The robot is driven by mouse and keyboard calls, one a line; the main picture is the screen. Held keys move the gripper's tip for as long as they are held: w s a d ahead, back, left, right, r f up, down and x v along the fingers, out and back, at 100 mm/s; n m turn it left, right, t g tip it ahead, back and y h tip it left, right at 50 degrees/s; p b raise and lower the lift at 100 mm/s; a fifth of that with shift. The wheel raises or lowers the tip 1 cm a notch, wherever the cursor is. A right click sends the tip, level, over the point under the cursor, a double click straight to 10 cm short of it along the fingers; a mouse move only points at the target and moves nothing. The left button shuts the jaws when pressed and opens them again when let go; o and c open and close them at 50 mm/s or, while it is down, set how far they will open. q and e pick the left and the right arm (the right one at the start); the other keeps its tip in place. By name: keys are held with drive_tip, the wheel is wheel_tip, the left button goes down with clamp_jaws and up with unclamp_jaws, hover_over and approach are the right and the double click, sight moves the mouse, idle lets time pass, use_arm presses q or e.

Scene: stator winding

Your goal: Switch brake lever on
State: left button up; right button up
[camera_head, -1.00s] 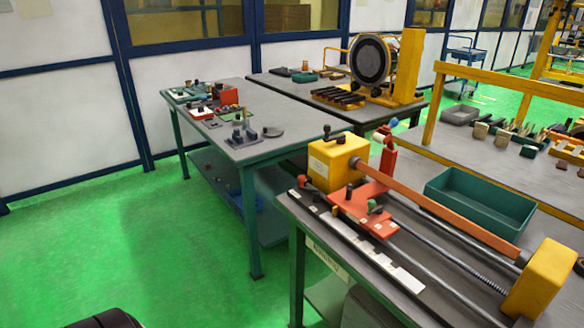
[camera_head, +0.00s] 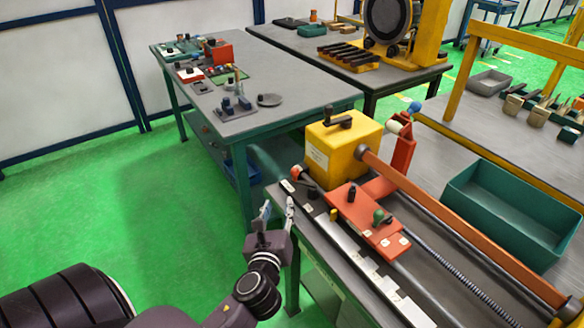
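The winding machine has a yellow box (camera_head: 342,158) with a black crank handle (camera_head: 338,119) on top. Beside it stands a red upright (camera_head: 403,150) with a white knob and a blue knob (camera_head: 414,108). An orange plate (camera_head: 361,217) carries a green knob (camera_head: 378,216) and a small dark-topped knob. A red-tipped lever (camera_head: 297,172) sits at the box's near left corner. I cannot tell which of these is the brake lever. My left gripper (camera_head: 277,208) is open and empty, with its fingers pointing up, left of the machine's near edge. My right gripper is out of view.
A green tray (camera_head: 510,212) lies right of the machine's long orange bar (camera_head: 455,223). A white ruler-like strip (camera_head: 350,250) runs along the machine's front edge. Another table (camera_head: 285,85) with small parts stands behind. The green floor at left is free.

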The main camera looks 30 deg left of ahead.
sight(294, 176)
use_arm(q)
drive_tip(key=w+r+m+t, duration=0.1)
drive_tip(key=w+m, duration=0.1)
drive_tip(key=w, duration=0.1)
drive_tip(key=w+a+r+m, duration=0.1)
drive_tip(key=w+m, duration=0.2)
drive_tip(key=w+r+m+t+p, duration=0.1)
drive_tip(key=w+r+m, duration=0.1)
drive_tip(key=w, duration=0.2)
drive_tip(key=shift+a+m+t+h, duration=0.3)
drive_tip(key=shift+a+h, duration=0.05)
drive_tip(key=shift+h, duration=0.05)
drive_tip(key=shift+c, duration=0.5)
clamp_jaws()
